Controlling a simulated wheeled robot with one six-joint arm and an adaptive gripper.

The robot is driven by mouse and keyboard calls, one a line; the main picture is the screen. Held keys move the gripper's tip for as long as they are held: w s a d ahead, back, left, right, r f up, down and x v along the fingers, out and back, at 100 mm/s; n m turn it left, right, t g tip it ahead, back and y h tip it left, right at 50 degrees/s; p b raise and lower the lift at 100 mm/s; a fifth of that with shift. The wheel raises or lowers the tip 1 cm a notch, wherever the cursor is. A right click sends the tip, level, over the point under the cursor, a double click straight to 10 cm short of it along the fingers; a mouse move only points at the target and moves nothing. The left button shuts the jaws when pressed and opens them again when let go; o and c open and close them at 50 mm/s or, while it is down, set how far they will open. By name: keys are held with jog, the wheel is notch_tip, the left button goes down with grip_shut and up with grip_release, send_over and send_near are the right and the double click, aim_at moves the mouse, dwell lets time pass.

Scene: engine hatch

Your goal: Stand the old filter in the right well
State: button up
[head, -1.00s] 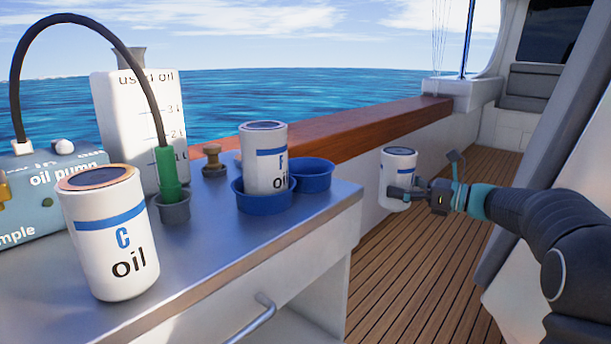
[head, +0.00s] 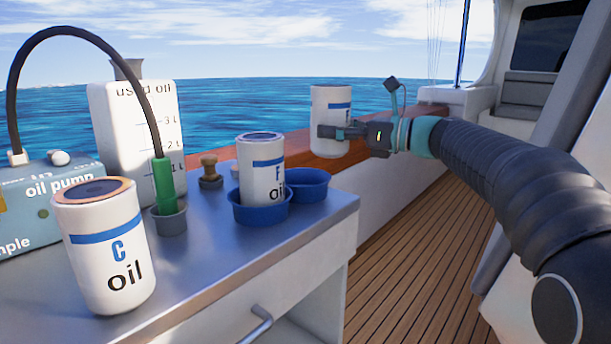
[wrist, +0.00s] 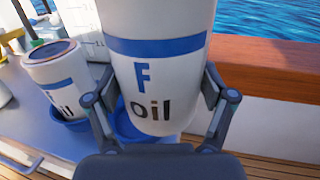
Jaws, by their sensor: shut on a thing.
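My gripper (head: 343,131) is shut around the old filter (head: 329,108), a white can with a blue band. In the wrist view the held filter (wrist: 158,70) reads "F oil" and is roughly upright between the fingers. It is in the air, above and to the right of the right well in the head view. The right well (head: 309,190) is a blue round cup, partly hidden; its visible part looks empty. The left well (head: 259,212) is a matching blue cup with another white "F" filter (head: 261,172) standing in it.
A large "C oil" filter (head: 105,255) stands at the counter's near left. The oil pump (head: 45,205), used oil jug (head: 115,115), hose nozzle (head: 164,185) and a small brown-knobbed piece (head: 209,168) stand behind. A wooden rail (head: 365,143) runs past the counter (head: 220,270).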

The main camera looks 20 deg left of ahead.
jog(key=s+a+f, duration=0.2)
jog(key=a, duration=0.1)
jog(key=s+a+f+b, duration=0.1)
jog(key=shift+s+a+f, duration=0.2)
jog(key=shift+a, duration=0.15)
jog(key=shift+f+b, duration=0.7)
jog(key=shift+f, duration=1.3)
jog(key=shift+f, duration=0.2)
jog(key=o, duration=1.5)
jog(key=shift+o, duration=0.2)
jog(key=shift+r, duration=0.2)
jog(key=s+d, duration=0.2)
jog(key=d, duration=1)
jog(key=shift+p, duration=0.35)
